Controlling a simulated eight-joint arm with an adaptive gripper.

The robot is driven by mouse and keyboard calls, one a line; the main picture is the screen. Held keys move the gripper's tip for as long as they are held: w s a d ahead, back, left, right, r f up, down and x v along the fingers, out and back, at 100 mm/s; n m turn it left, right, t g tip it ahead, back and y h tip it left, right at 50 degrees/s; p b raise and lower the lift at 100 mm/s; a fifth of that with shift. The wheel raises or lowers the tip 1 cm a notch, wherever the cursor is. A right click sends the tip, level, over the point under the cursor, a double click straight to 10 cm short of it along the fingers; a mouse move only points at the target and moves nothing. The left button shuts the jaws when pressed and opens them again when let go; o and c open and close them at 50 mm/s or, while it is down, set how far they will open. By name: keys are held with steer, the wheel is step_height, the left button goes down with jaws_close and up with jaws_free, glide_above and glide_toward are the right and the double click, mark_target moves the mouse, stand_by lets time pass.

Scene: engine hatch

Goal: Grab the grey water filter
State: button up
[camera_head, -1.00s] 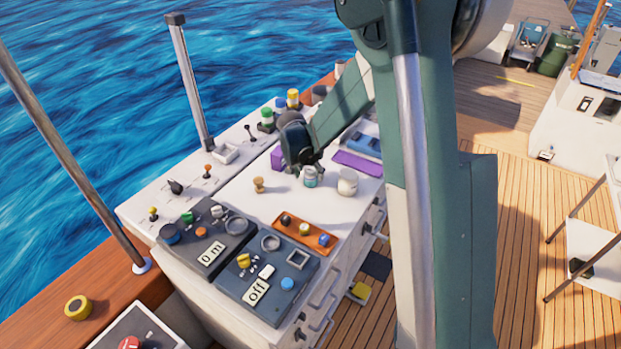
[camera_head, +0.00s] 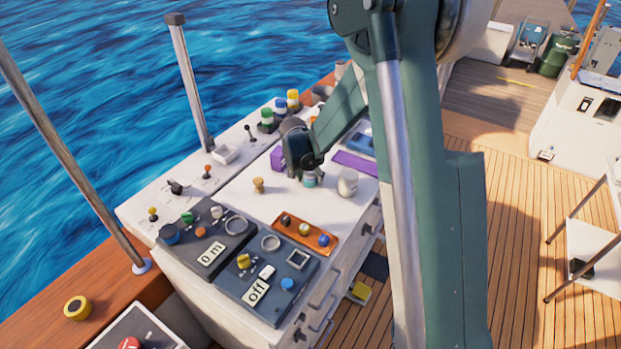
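A small grey-and-teal canister (camera_head: 309,181), which looks like the grey water filter, stands on the white bench top. My dark gripper (camera_head: 309,172) is right above it, pointing down, and covers its upper part. The fingertips are at or around the top of the canister. They are too small and dark to tell whether they are open or shut, or whether they touch it. A white cup-like jar (camera_head: 348,183) stands just to the right.
The white bench (camera_head: 268,208) holds a small tan peg (camera_head: 258,186), an orange tray (camera_head: 306,232) with knobs, a purple flat piece (camera_head: 356,163) and dark control panels (camera_head: 265,280). Green, blue and yellow-topped items (camera_head: 280,108) stand behind. Bare bench lies left of the canister.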

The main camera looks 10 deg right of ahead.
steer(key=c, duration=0.8)
steer(key=shift+o, duration=0.2)
steer(key=shift+r, duration=0.2)
steer(key=shift+r+p, duration=0.45)
steer(key=shift+r, duration=4.35)
